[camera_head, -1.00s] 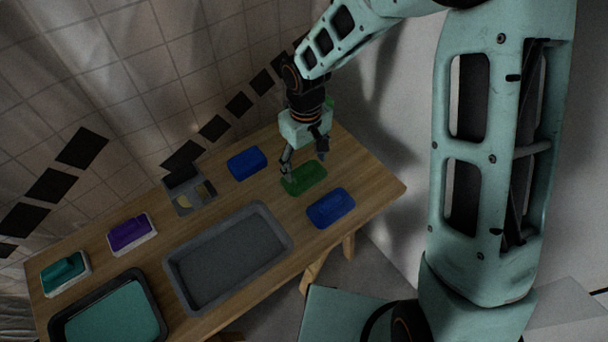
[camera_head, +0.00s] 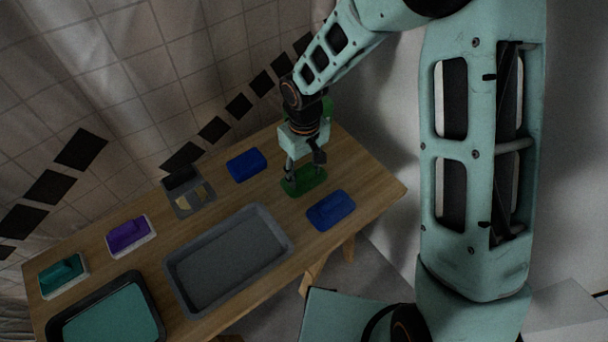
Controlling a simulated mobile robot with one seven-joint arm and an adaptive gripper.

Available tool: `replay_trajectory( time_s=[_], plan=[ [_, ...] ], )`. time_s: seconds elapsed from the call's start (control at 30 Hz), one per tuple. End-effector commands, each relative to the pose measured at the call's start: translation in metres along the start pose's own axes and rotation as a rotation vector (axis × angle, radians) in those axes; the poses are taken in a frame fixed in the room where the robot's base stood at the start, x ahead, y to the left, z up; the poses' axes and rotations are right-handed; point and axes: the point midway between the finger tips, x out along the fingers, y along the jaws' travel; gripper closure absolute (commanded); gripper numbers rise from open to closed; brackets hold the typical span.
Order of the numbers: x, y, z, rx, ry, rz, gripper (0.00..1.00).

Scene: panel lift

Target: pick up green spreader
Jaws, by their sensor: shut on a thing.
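The green spreader (camera_head: 303,181) lies at the right part of the wooden table, between two blue pieces. My gripper (camera_head: 304,176) points down at it from above, with its fingers closed on the spreader's upper part. The spreader appears to be still at table level; I cannot tell whether it touches the wood. The fingers hide part of its top.
Blue pieces lie behind (camera_head: 246,165) and in front (camera_head: 331,210) of the spreader. A grey tray (camera_head: 172,278) is left of centre, with a small grey box (camera_head: 181,209) behind it. A purple block (camera_head: 129,235), a teal block (camera_head: 62,273) and a teal-filled tray (camera_head: 152,308) stand left.

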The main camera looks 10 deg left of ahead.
Motion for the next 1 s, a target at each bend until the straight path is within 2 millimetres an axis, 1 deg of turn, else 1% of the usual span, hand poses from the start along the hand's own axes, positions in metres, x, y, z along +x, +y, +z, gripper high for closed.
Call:
replay_trajectory(
  time_s=[0.17, 0.27, 0.37, 0.47, 0.57, 0.8, 1.0],
  plan=[
    [-0.003, 0.0, 0.0, 0.0, 0.001, 0.001, 0.81],
    [-0.009, 0.0, -0.001, 0.0, 0.002, 0.001, 0.81],
    [-0.021, 0.001, -0.001, 0.001, 0.004, 0.002, 0.81],
    [-0.037, -0.001, 0.001, -0.001, 0.003, 0.002, 0.81],
    [-0.052, -0.009, 0.012, -0.001, 0.003, 0.002, 0.81],
    [-0.095, -0.03, 0.041, 0.0, 0.004, 0.003, 0.81],
    [-0.111, -0.055, 0.074, -0.001, 0.001, 0.002, 0.81]
  ],
)
